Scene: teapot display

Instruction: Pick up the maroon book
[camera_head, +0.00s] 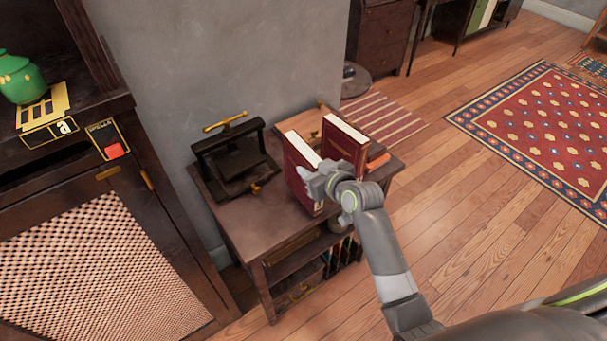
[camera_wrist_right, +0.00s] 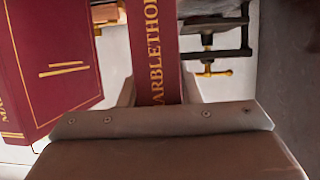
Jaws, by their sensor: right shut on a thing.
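Two maroon books with white page edges stand upright on a small dark wooden table (camera_head: 240,220). My right gripper (camera_head: 316,178) is shut on the left maroon book (camera_head: 297,168), from its near, spine side. In the right wrist view this book's spine (camera_wrist_right: 155,45), with gold lettering, sits between the jaws, and its lower end is hidden by the gripper. The other maroon book (camera_head: 343,147) stands to the right, apart from the gripper; its gold-lined cover (camera_wrist_right: 50,65) fills the left of the wrist view. My left gripper is not in view.
A dark book press (camera_head: 235,160) with a brass handle stands at the table's left. An orange object (camera_head: 378,162) lies by the right book. A cabinet (camera_head: 95,265) with a green teapot (camera_head: 20,78) stands at the left. Wooden floor lies open to the right.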

